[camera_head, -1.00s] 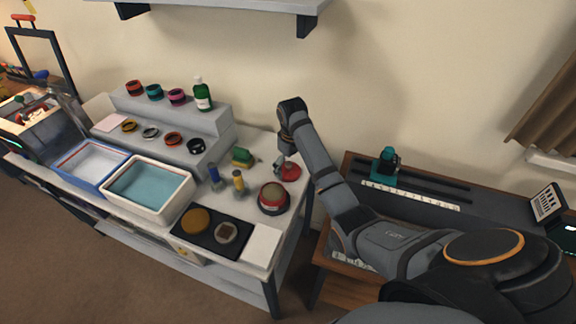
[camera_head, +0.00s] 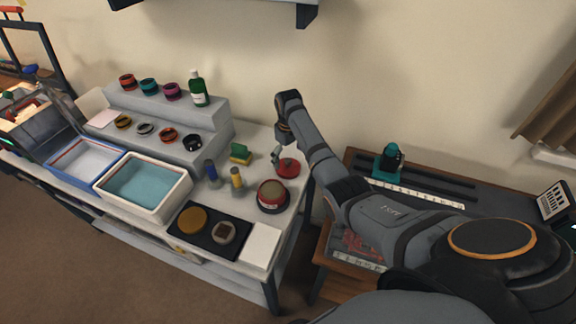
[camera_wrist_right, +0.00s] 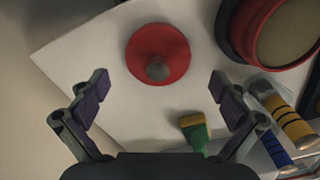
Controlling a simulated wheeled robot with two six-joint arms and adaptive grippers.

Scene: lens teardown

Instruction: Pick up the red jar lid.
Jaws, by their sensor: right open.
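The red jar lid (camera_head: 288,169) lies at the right back of the white bench, a round red disc with a grey knob. In the right wrist view the lid (camera_wrist_right: 158,50) is on a white surface, just beyond and between my fingertips, not touching them. My right gripper (camera_wrist_right: 160,86) is open and empty, with dark purple pads spread wider than the lid. My left gripper is in neither view.
A red-rimmed round jar (camera_head: 272,196) stands in front of the lid. A green and yellow block (camera_head: 240,153), a blue-topped tool (camera_head: 211,173) and a yellow-topped tool (camera_head: 237,179) stand to the left. A dark mat (camera_head: 191,239) lies at the front.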

